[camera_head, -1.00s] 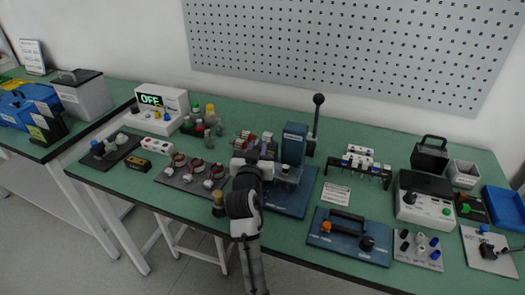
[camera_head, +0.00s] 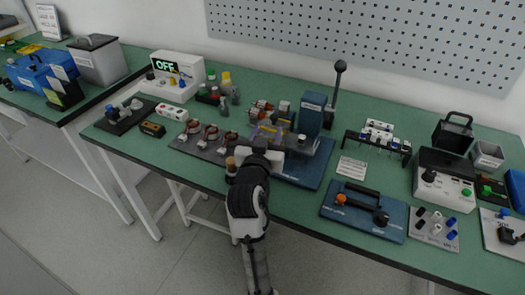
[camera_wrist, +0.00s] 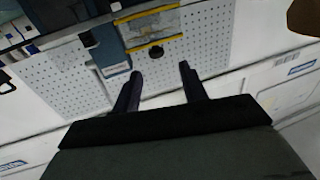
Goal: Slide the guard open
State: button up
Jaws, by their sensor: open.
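A clear panel with yellow edge strips (camera_wrist: 152,24), which looks like the guard, shows ahead of my fingers in the wrist view. It is beside the blue press column (camera_head: 312,114), which also shows in the wrist view (camera_wrist: 110,50). In the head view my arm and gripper largely hide the guard. My gripper (camera_head: 267,137) is at the front left of the press. Its two dark fingers (camera_wrist: 160,77) are spread with nothing between them, and the panel appears beyond their tips. I cannot tell whether a finger touches it.
A black-knobbed lever (camera_head: 338,90) stands behind the press. A mat with copper-coloured coils (camera_head: 185,150) lies to the left. A box reading OFF (camera_head: 172,75) stands at the back left. A blue plate with a black handle (camera_head: 350,222) lies to the right.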

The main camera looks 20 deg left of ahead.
jog(key=b+v, duration=0.1)
jog(key=v, duration=0.4)
jog(key=shift+s, duration=0.3)
